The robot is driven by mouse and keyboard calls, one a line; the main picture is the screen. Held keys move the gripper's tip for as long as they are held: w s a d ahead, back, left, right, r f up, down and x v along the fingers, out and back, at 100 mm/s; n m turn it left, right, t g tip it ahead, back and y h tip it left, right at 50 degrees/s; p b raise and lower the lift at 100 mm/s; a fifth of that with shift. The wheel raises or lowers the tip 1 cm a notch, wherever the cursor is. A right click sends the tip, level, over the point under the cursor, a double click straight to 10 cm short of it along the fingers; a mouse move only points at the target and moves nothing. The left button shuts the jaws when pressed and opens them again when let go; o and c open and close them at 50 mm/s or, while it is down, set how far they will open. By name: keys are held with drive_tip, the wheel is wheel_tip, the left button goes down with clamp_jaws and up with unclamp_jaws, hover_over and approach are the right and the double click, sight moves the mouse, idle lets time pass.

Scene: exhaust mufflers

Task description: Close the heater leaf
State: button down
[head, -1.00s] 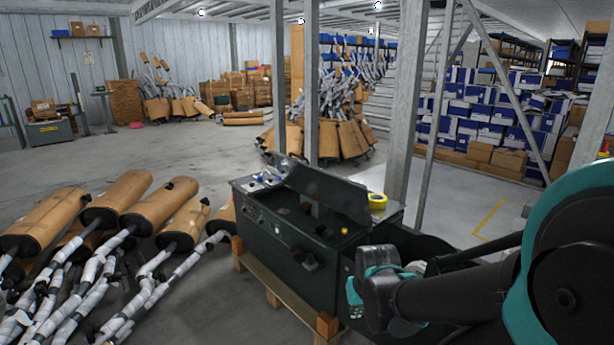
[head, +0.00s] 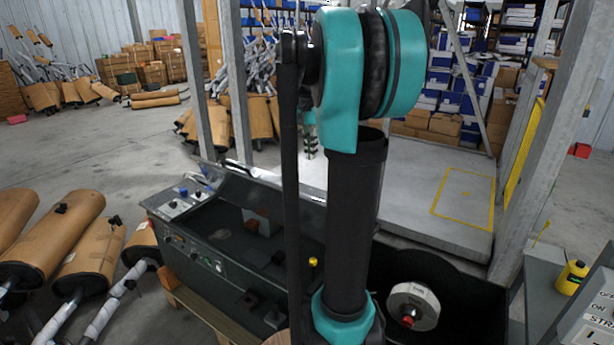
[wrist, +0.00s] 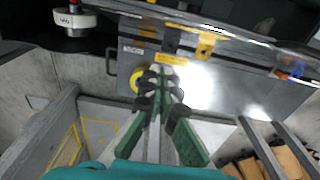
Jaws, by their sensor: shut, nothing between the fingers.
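The dark heater box (head: 180,235) stands on a wooden pallet in the head view. Its leaf (head: 265,195) is raised along the far side, tilted up, so the dark inside shows. My arm hides the leaf's right part. My gripper (head: 310,145) shows small beyond the leaf, partly behind my arm, fingers pointing down. In the wrist view my gripper's (wrist: 162,82) green and black fingers are together and empty. They lie in front of a grey metal panel (wrist: 215,90), which looks like the leaf. I cannot tell whether they touch it.
A yellow roll (wrist: 138,80) is beside the fingertips. Wrapped mufflers (head: 60,235) lie at left. Metal posts (head: 195,80) stand behind the box. Pale floor beyond is free.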

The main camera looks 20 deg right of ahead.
hover_over(305, 200)
drive_tip(key=w+d, duration=0.4)
wheel_tip(305, 200, down, 9)
drive_tip(key=s+a, duration=0.1)
drive_tip(key=s+a+f, duration=0.1)
drive_tip(key=shift+s+a+f, duration=0.15)
drive_tip(key=shift+a+f, duration=0.1)
drive_tip(key=shift+a, duration=0.05)
drive_tip(key=shift+s+a+f, duration=0.15)
drive_tip(key=shift+s+a, duration=0.15)
drive_tip(key=shift+a, duration=0.1)
drive_tip(key=shift+a, duration=0.1)
